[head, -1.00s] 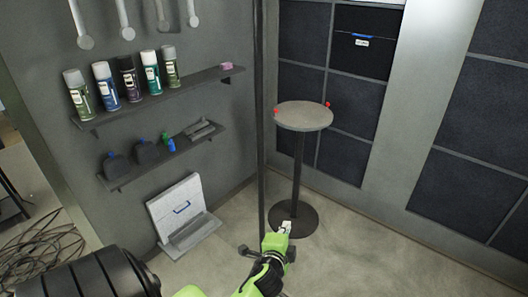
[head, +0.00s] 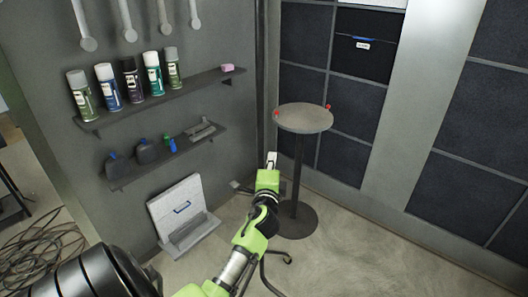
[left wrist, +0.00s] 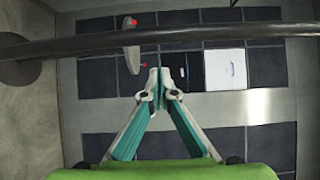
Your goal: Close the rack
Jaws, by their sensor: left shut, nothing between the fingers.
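I cannot tell for sure which part is the rack. A dark wall compartment (head: 362,56) with a blue handle and white label is at the upper right in the head view. My right gripper is not in view.
A round table (head: 303,118) with red knobs stands behind my left gripper. A dark bar (left wrist: 100,42) crosses the left wrist view close to the camera. Shelves (head: 165,99) hold spray cans on the left wall. Cables (head: 42,250) lie at lower left. Floor at right is clear.

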